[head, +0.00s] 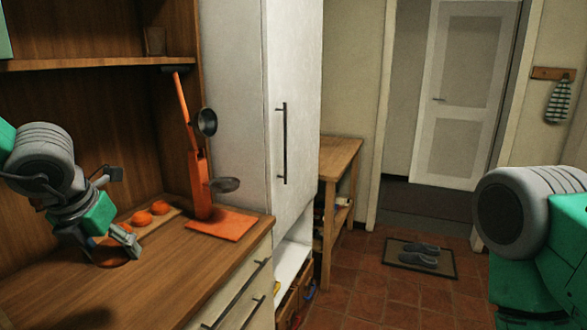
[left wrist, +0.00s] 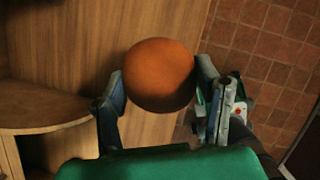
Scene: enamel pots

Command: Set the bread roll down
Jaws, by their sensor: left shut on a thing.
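My left gripper (head: 103,243) is shut on a round brown bread roll (left wrist: 160,75), with one finger on each side of it. In the head view the held roll (head: 110,256) shows low between the fingers, over the wooden counter (head: 165,285), partly hidden by them. I cannot tell whether it touches the counter. More orange-brown rolls (head: 160,207) sit in a row on a board just behind the gripper. Only a part of my right arm shows at the right edge; its gripper is out of view.
The counter's front half is clear. A tall white cupboard (head: 297,110) stands to the right.

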